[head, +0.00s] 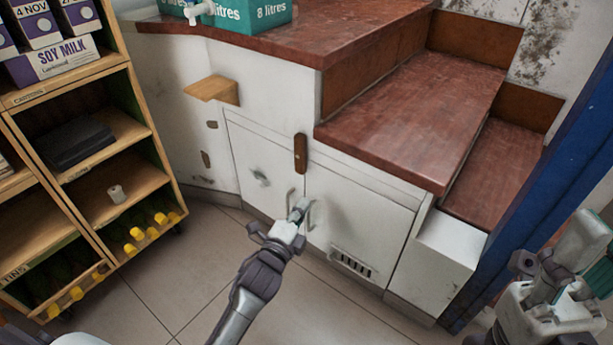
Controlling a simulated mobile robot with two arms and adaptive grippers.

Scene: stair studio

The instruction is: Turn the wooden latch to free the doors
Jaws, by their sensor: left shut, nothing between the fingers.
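The wooden latch (300,153) is a small brown bar. It stands upright at the top of the seam between the white left door (262,165) and right door (352,215) of the low cupboard. Each door has a slim metal handle near the seam. My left gripper (300,206) is shut and empty, in front of the handles and below the latch. I cannot tell whether it touches a handle. My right gripper (548,280) is at the lower right, far from the doors, and its fingers are not clear.
Red-brown steps (415,110) rise above the cupboard. A small wooden shelf (212,89) sticks out at its left. A wooden rack (92,190) with cartons and yellow-capped bottles stands at left. A blue post (560,170) is at right. The tiled floor (185,275) is clear in front.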

